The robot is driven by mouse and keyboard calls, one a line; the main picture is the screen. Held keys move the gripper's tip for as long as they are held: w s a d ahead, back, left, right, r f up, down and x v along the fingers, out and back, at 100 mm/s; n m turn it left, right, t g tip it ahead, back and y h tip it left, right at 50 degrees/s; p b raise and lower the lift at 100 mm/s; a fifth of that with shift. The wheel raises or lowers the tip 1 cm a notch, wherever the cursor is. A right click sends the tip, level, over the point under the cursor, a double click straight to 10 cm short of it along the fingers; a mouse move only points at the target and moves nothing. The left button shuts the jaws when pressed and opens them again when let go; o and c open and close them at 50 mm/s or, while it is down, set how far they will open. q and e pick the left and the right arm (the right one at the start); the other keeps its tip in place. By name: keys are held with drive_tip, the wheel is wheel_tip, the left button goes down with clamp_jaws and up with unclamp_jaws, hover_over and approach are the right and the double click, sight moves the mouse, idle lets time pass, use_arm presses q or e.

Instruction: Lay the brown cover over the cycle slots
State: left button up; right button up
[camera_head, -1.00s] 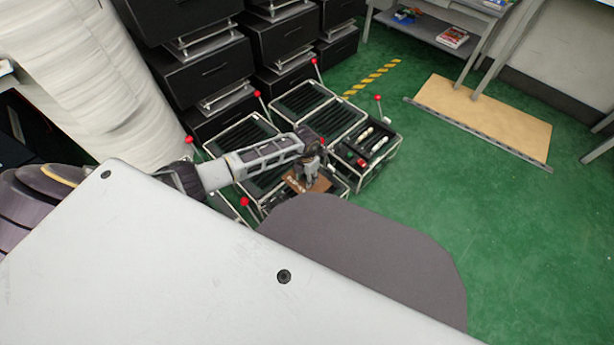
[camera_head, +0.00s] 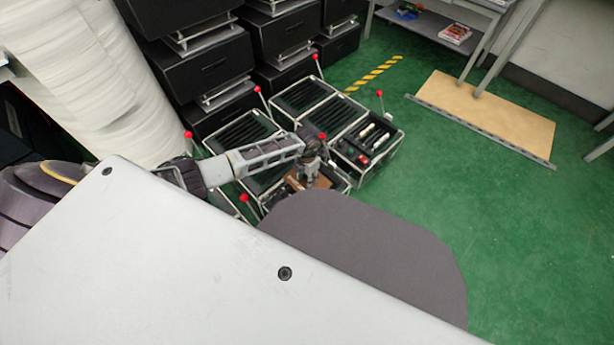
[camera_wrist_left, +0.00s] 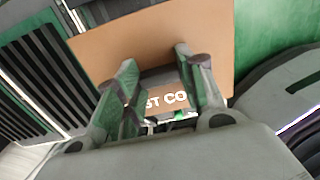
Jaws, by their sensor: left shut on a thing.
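The brown cover (camera_head: 323,182) is held by my left gripper (camera_head: 310,180) over the near part of the wire-framed black fixtures. In the left wrist view the cover (camera_wrist_left: 150,38) is a flat brown panel, with white letters reading "ST CO" partly visible between the fingers. The left gripper (camera_wrist_left: 158,68) is shut on it there. Black slotted panels (camera_head: 300,97) lie in the fixtures; slots also show at the left of the wrist view (camera_wrist_left: 38,80). I cannot tell which are the cycle slots. The arm and cover hide part of the near fixture. My right gripper is not in view.
Red-knobbed levers (camera_head: 257,90) stand around the fixtures. An open tray with small items (camera_head: 368,142) is at their right. Black drawers (camera_head: 205,65) are behind, and a white roll (camera_head: 95,75) is at left.

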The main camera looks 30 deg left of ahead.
use_arm(q)
drive_tip(key=shift+f+b, duration=2.15)
drive_tip(key=shift+f, duration=0.8)
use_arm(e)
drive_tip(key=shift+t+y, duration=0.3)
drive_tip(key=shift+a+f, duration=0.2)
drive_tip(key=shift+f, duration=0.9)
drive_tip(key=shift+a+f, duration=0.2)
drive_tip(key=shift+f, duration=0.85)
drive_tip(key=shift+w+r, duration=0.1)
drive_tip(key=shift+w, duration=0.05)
use_arm(q)
drive_tip(key=o, duration=1.1)
drive_tip(key=shift+o, duration=0.2)
drive_tip(key=shift+r, duration=6)
